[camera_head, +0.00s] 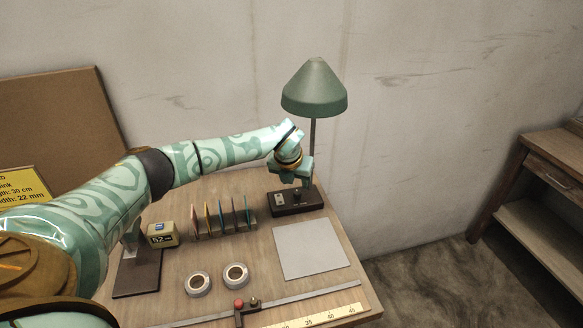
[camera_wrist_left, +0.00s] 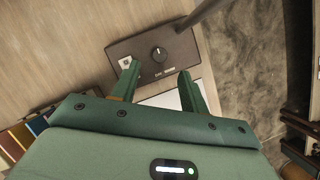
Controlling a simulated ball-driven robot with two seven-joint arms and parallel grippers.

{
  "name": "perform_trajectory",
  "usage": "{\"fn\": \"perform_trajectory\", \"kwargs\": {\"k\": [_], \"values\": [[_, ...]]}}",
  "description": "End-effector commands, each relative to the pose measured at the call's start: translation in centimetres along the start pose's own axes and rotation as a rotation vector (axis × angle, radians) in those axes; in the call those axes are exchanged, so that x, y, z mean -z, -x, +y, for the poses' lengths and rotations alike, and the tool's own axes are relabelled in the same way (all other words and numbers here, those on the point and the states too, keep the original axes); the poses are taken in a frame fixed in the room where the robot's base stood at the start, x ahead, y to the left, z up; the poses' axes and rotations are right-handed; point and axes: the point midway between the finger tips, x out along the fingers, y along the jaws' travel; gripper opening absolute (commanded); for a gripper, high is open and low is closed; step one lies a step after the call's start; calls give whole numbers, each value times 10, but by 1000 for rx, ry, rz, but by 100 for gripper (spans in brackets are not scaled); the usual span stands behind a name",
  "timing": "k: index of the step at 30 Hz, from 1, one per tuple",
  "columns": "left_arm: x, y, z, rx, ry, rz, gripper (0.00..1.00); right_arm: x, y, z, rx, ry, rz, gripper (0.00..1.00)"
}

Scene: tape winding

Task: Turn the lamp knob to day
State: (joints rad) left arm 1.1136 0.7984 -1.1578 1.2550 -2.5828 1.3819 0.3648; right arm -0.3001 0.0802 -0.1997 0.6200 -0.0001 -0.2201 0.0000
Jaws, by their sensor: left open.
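The green lamp (camera_head: 314,90) stands at the back right of the table on a dark base box (camera_head: 284,205). In the left wrist view the base (camera_wrist_left: 188,45) carries a round black knob (camera_wrist_left: 158,54) with a light pointer mark; small lettering under it is too small to read surely. A light switch plate (camera_wrist_left: 126,62) sits left of the knob. My left gripper (camera_head: 297,184) is above the base, fingers pointing down. In the wrist view its two green fingers (camera_wrist_left: 157,76) are apart and empty, with the knob beyond their tips, apparently untouched. My right gripper is not in view.
On the table (camera_head: 180,265) are a rack of coloured cards (camera_head: 222,219), a yellow display box (camera_head: 161,235), two tape rolls (camera_head: 236,276), a pale square sheet (camera_head: 309,249) and a ruler with a red-knobbed slider (camera_head: 239,303). A wooden shelf (camera_head: 545,190) stands at right.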

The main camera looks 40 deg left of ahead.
Motion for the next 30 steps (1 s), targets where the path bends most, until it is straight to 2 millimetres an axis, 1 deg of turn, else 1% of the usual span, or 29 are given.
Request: {"fn": "perform_trajectory", "kwargs": {"k": [1,3,6,9,13,30], "values": [[-2,17,0,1,-2,-4,44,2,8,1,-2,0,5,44],[-2,31,0,1,-1,-3,44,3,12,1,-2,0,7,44],[-2,47,0,0,-1,-2,44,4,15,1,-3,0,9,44],[-1,56,0,0,-2,-1,44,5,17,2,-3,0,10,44],[0,60,0,-1,0,1,44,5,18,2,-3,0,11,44],[0,59,0,0,0,1,44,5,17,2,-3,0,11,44]]}}
